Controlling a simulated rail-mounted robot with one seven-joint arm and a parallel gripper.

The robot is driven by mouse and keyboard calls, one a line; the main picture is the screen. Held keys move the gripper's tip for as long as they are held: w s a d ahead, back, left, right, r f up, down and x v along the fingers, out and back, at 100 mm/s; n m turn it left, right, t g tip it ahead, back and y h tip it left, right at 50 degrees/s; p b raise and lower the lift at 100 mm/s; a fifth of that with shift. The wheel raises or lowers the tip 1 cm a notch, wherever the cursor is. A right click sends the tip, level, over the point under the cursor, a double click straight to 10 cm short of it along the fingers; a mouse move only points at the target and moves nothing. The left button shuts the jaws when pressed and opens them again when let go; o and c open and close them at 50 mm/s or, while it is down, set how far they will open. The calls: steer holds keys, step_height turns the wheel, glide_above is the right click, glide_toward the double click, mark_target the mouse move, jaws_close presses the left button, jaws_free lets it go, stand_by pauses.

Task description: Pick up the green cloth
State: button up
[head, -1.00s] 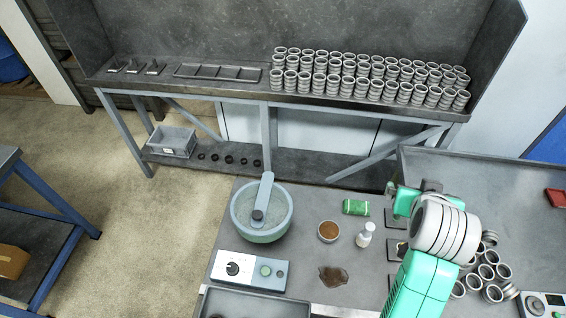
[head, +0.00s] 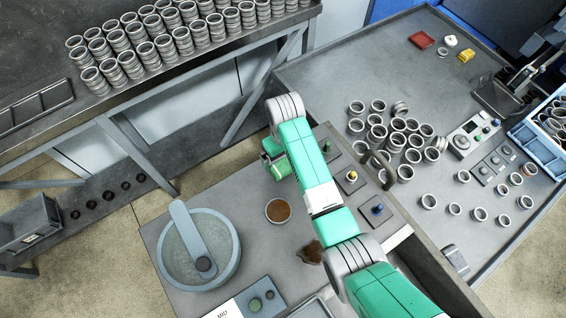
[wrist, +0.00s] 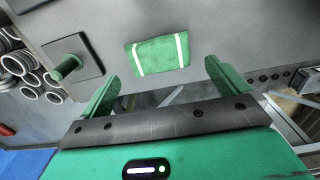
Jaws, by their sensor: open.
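The green cloth (wrist: 158,54) lies flat on the grey table, a folded rectangle with two white stripes. In the wrist view it sits beyond and between the two green fingers. My gripper (wrist: 163,75) is open, with a finger to either side and nothing between them; the fingers look apart from the cloth.
A bowl of brown powder (head: 278,211) and a large grey mortar-like bowl (head: 200,247) stand left of my arm. Dark pads with small knobs (head: 351,177) lie to the right. Several metal rings (head: 398,140) crowd the right-hand table.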

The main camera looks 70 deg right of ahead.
mark_target(285, 164)
step_height(285, 164, down, 5)
steer(key=shift+d+r+b, duration=0.1)
steer(key=shift+b, duration=0.35)
steer(key=c, duration=0.7)
steer(key=shift+w, duration=0.1)
